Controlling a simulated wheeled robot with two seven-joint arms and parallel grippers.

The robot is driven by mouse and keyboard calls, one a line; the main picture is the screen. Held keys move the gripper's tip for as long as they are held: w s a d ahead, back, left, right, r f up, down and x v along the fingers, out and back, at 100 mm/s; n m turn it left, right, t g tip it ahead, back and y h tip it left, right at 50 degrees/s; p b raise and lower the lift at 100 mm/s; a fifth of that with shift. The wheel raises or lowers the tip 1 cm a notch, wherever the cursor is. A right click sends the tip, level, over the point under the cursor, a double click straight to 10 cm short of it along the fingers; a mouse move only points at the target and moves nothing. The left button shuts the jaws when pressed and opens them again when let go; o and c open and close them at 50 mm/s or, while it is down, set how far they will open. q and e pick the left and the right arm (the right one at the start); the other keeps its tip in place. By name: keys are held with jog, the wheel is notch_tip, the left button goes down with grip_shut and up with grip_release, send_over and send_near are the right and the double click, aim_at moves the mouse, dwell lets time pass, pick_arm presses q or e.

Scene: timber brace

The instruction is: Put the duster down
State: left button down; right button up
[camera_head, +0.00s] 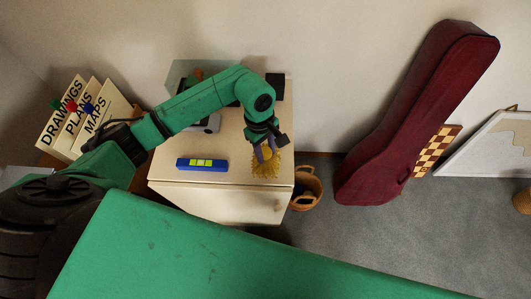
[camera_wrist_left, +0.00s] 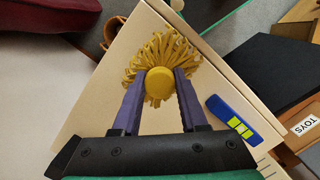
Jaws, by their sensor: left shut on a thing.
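A yellow duster with a stringy head (camera_head: 267,165) is at the right part of the cabinet top in the head view. My left gripper (camera_head: 267,151) is shut on it from above. In the left wrist view the duster (camera_wrist_left: 160,60) has its round yellow end (camera_wrist_left: 159,83) between the two purple fingers of the gripper (camera_wrist_left: 160,86), with the strands spread out beyond it. The duster is over the pale cabinet top (camera_head: 235,150); I cannot tell whether its strands touch the surface. My right gripper is not in view.
A blue spirit level (camera_head: 202,164) lies left of the duster on the cabinet. Black and other items stand at the cabinet's back. A wicker basket (camera_head: 305,188) is on the floor to the right, near a dark red instrument case (camera_head: 405,125).

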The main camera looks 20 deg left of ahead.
aim_at(267, 158)
pick_arm(q)
jog(key=f, duration=0.3)
jog(key=shift+s+d+p, duration=0.15)
jog(key=shift+s+p, duration=0.05)
jog(key=shift+p, duration=0.15)
jog(key=shift+f, duration=0.3)
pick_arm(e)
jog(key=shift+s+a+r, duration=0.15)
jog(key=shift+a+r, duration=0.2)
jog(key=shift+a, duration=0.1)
pick_arm(q)
jog(key=shift+w+f+b, duration=0.1)
jog(key=shift+f+b, duration=0.05)
jog(key=shift+b, duration=0.15)
jog(key=shift+c, duration=2.2)
grip_release()
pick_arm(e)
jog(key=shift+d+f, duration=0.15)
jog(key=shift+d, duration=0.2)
